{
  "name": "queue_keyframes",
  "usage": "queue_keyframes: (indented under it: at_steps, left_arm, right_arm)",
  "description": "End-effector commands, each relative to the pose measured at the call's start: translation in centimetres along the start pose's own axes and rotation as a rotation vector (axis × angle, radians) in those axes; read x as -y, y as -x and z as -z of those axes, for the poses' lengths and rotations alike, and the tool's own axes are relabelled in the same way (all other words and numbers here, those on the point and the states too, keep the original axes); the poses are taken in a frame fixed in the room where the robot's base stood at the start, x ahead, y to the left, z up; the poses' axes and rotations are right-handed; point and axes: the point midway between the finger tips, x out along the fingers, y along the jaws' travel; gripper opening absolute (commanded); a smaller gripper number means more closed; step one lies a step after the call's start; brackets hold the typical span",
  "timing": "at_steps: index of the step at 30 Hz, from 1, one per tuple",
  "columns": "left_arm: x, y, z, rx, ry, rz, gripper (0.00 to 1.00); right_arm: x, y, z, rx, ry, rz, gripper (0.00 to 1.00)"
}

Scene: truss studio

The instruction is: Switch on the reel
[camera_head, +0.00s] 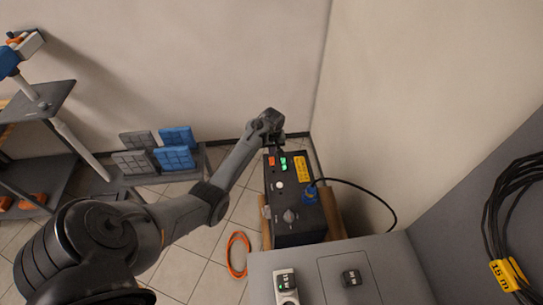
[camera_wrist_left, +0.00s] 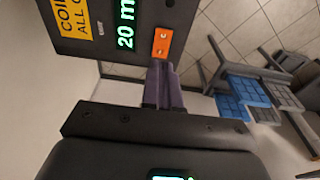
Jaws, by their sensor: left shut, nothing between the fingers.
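In the left wrist view the orange switch (camera_wrist_left: 162,42) is beside a green "20 m" display. My left gripper (camera_head: 279,151) is shut and empty, over the far end of the box. In the wrist view its fingertips (camera_wrist_left: 163,65) point at the switch, very close; I cannot tell whether they touch.
A grey cabinet top (camera_head: 375,255) with a white socket strip (camera_head: 286,287) is in front. A black cable runs from the blue plug (camera_head: 309,194). An orange cable coil (camera_head: 237,255) lies on the tiles. Blue and grey panels (camera_head: 175,157) stand left; walls are close behind and right.

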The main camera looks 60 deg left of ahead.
Motion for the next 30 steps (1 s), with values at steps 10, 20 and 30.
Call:
queue_keyframes:
  at_steps: [10,20,30]
  left_arm:
    - [0.0,-3.5,0.0,0.000,-0.001,-0.001,0.00]
    - [0.0,-3.8,0.0,0.000,0.000,-0.001,0.00]
    - [0.0,-4.2,0.1,0.001,0.000,0.000,0.00]
  right_arm:
    - [-0.2,-0.8,-0.3,0.000,0.008,-0.007,0.43]
    - [-0.2,-0.8,-0.2,0.000,0.007,-0.007,0.43]
    - [0.0,-0.7,-0.2,-0.001,0.001,-0.002,0.43]
